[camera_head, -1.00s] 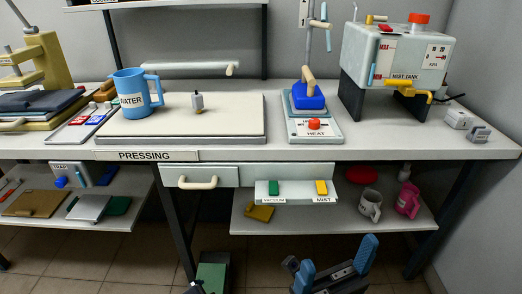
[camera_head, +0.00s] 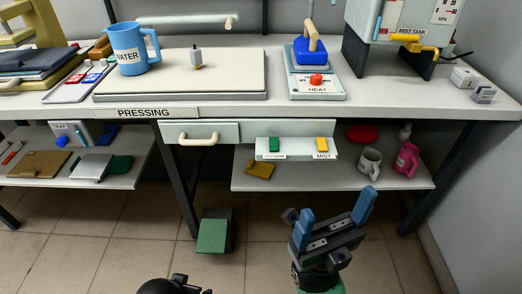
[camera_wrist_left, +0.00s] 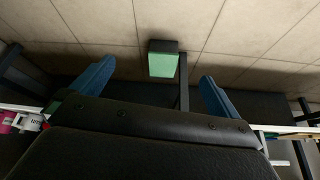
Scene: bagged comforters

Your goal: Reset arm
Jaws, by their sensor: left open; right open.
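My right gripper (camera_head: 336,203) shows at the lower right of the head view. Its two blue fingers point up and stand apart, with nothing between them. It is in front of the bench, over the floor, below the shelf's front edge in the picture. My left gripper (camera_wrist_left: 157,70) shows in the left wrist view with its blue fingers spread wide and nothing held. In the head view only a dark part of my left arm shows at the bottom edge; its fingers are not clear there.
The pressing bench (camera_head: 400,120) carries a blue water mug (camera_head: 127,50), a white board (camera_head: 230,75), a blue iron (camera_head: 311,53) and a mist tank (camera_head: 405,20). Below are a drawer (camera_head: 222,132) and a shelf (camera_head: 300,178). A green-topped pedal or box (camera_head: 213,236) stands on otherwise open floor.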

